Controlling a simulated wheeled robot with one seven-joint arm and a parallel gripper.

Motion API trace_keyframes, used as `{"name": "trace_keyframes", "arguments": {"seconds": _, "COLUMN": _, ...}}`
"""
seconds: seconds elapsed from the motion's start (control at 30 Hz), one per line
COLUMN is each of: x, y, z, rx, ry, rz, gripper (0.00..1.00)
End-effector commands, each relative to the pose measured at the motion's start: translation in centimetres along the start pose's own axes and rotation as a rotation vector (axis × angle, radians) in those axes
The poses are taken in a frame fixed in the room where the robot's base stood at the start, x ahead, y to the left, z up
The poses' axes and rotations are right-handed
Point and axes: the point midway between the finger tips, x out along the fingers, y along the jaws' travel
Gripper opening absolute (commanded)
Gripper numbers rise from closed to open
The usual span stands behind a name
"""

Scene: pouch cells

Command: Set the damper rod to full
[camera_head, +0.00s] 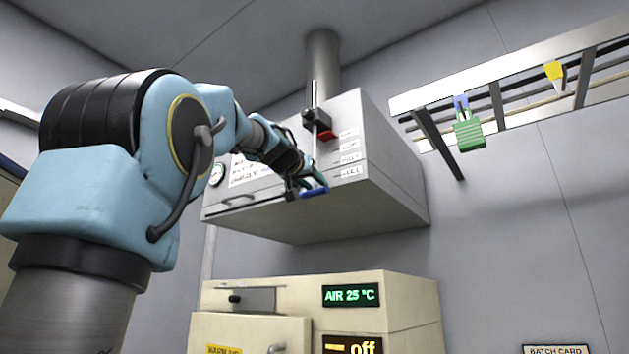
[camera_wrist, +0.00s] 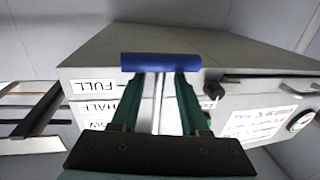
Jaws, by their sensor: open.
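The damper rod (camera_head: 314,150) runs vertically down the front of a grey hood, through a black clamp (camera_head: 316,117), and ends in a blue crossbar handle (camera_head: 316,192). A red pointer (camera_head: 328,136) on the rod is about level with the top label. The FULL label (camera_wrist: 95,86) is the lowest of the column in the head view (camera_head: 351,171). My gripper (camera_head: 303,188) is at the handle. In the wrist view its green fingers (camera_wrist: 160,80) are open, one on each side of the rod, with the blue handle across their tips. Contact cannot be told.
The hood (camera_head: 385,190) hangs on the wall above a cream oven (camera_head: 410,300) with an "AIR 25 °C" display. A gauge (camera_head: 217,174) is on the hood's left. Space below the handle is clear.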

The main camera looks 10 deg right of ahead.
Motion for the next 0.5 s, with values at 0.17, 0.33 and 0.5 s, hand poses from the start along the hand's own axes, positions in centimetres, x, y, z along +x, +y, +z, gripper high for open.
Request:
{"name": "trace_keyframes", "arguments": {"seconds": 0.17, "x": 0.18, "y": 0.03, "z": 0.0, "rx": 0.0, "ry": 0.001, "rz": 0.0, "gripper": 0.45}}
{"name": "trace_keyframes", "arguments": {"seconds": 0.33, "x": 0.17, "y": 0.03, "z": 0.02, "rx": 0.0, "ry": 0.0, "rz": 0.0, "gripper": 0.39}}
{"name": "trace_keyframes", "arguments": {"seconds": 0.5, "x": 0.17, "y": 0.03, "z": 0.03, "rx": 0.0, "ry": 0.0, "rz": 0.0, "gripper": 0.2}}
